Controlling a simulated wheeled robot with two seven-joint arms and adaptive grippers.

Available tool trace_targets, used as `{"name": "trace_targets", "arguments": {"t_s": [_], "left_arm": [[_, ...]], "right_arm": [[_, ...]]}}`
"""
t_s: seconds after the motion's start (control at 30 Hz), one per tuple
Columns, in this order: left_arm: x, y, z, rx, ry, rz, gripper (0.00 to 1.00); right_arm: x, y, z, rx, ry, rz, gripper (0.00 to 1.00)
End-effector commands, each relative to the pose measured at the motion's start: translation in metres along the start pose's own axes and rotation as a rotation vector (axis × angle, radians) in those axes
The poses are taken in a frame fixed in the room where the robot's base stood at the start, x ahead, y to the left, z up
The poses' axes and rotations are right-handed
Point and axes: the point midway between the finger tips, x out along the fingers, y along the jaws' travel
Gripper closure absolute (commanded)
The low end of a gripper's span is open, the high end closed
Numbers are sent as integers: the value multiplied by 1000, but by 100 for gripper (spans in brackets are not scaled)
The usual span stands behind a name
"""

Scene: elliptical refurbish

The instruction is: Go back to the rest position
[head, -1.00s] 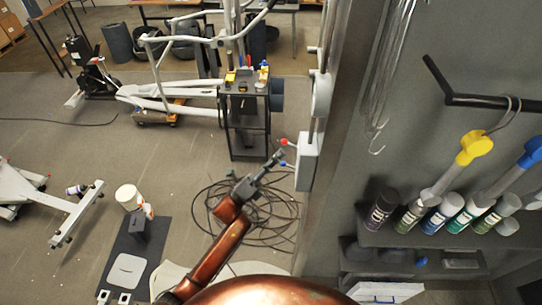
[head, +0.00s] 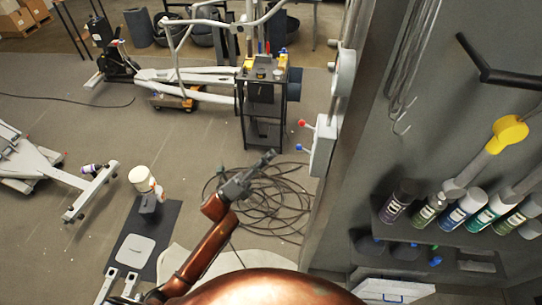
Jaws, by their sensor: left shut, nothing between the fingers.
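My left gripper (head: 262,163) is at the end of the copper-coloured left arm, which comes up from the bottom of the head view. It is shut and empty. It hangs in front of the floor, with a coil of dark cable (head: 275,205) behind it in the picture. My right gripper is not in view.
A black tool cart (head: 264,100) stands beyond the gripper. On the right, a grey wall holds a shelf (head: 430,232) with several spray cans (head: 398,201) and a black hook bar. A dark mat (head: 165,220) lies on the floor at left.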

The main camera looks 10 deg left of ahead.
Motion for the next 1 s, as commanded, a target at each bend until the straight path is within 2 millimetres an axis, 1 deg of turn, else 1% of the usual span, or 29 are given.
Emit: {"name": "trace_targets", "arguments": {"t_s": [0.37, 0.47, 0.53, 0.57, 0.6, 0.67, 0.7, 0.77, 0.8, 0.87, 0.9, 0.97, 1.0], "left_arm": [[-1, 2, 0, -4, -2, 5, 100], [-11, 21, -1, -42, -18, 48, 100], [-27, 49, -2, -100, -44, 110, 100], [-37, 64, -4, -133, -59, 144, 100], [-51, 86, -5, -181, -83, 194, 100], [-77, 120, -10, -259, -124, 276, 100], [-96, 143, -13, -314, -155, 331, 100], [-126, 175, -20, -394, -204, 409, 100], [-147, 195, -26, -446, -237, 461, 100], [-180, 224, -35, -522, -290, 536, 100], [-202, 241, -42, -571, -327, 584, 100], [-237, 265, -55, -643, -384, 655, 100], [-261, 279, -63, -690, -424, 700, 100]], "right_arm": [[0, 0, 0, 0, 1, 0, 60], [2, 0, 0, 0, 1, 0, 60], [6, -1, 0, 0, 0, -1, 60], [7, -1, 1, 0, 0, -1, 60], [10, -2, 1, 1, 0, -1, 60], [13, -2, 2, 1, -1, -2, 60], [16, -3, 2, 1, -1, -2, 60], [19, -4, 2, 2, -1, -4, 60], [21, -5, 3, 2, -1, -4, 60], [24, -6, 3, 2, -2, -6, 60], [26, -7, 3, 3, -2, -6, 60], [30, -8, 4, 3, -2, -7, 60], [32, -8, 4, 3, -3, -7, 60]]}}
